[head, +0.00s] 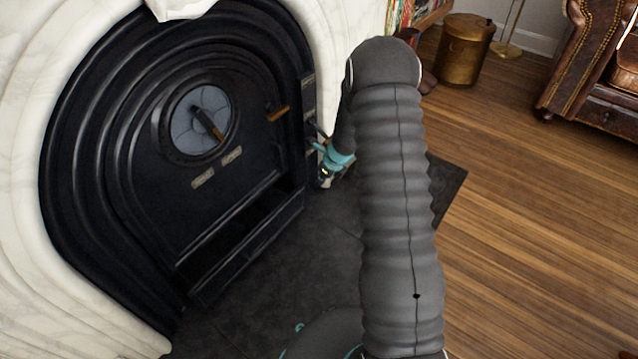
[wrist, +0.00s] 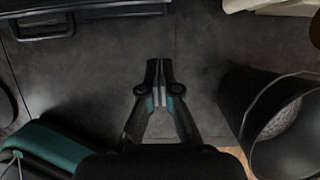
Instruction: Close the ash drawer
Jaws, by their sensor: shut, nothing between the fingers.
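The ash drawer (head: 250,250) is the low black front at the foot of the dark iron fireplace. A dark gap shows above its front, so it stands out from the body. In the wrist view the drawer (wrist: 85,12) shows at the top left edge, with a black bar-like handle along it. My gripper (wrist: 160,72) points down over the dark hearth slab, fingers together and empty, to the right of the drawer and apart from it. In the head view my gripper is right of the drawer, close to the fireplace's right side; its fingertips are not clear there.
A dark open-mouthed vessel (wrist: 285,125) lies right of my gripper in the wrist view. White marble (head: 35,240) surrounds the iron fireplace. A brass bin (head: 464,50) and a leather armchair (head: 590,70) stand farther back. The slab (head: 300,270) before the drawer looks clear.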

